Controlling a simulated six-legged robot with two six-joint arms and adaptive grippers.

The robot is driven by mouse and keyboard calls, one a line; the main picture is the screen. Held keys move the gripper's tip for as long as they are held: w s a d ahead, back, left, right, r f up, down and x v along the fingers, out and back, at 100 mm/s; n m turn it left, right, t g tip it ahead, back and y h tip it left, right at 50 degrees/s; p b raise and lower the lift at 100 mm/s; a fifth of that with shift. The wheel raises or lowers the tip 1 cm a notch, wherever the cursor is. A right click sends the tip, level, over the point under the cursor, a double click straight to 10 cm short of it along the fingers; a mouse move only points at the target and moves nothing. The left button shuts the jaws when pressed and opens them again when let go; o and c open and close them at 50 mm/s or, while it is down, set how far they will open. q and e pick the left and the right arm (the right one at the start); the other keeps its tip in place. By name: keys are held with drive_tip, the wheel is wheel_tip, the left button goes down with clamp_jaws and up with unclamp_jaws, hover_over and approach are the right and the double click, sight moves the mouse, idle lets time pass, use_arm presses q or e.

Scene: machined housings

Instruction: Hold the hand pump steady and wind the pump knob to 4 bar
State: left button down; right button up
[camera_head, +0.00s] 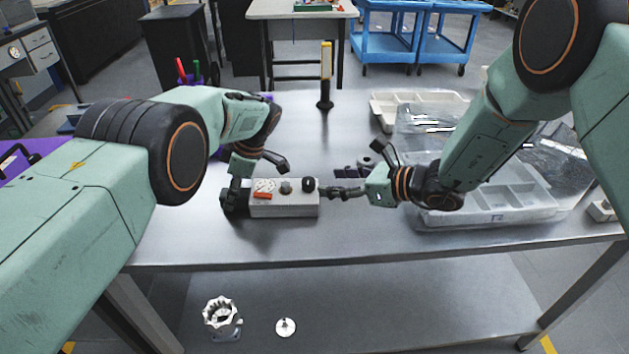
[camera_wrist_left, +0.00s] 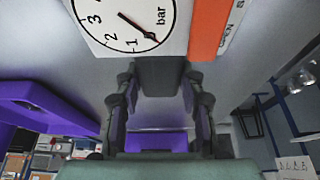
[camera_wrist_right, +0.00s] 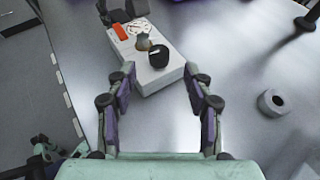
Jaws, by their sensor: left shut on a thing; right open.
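The hand pump (camera_head: 285,206) is a pale grey box lying on the table, with a gauge (camera_head: 264,185), an orange part, a grey fitting and a black knob (camera_head: 308,184) on top. My left gripper (camera_head: 236,197) is shut on its left end. In the left wrist view, the gauge (camera_wrist_left: 143,20) shows 1, 2 and 3; the needle points beside the 1, on the side away from 2. My right gripper (camera_head: 340,191) is open at the pump's right end. In the right wrist view, the black knob (camera_wrist_right: 158,56) lies beyond the open fingers (camera_wrist_right: 158,80), apparently untouched.
A grey ring (camera_wrist_right: 272,102) lies on the table to the right of the pump. A clear compartment tray (camera_head: 490,200) stands right, under my right arm. A yellow-and-black post (camera_head: 326,75) stands at the back. Table in front of the pump is clear.

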sight(309, 181)
drive_tip(key=shift+x, duration=3.1)
clamp_jaws()
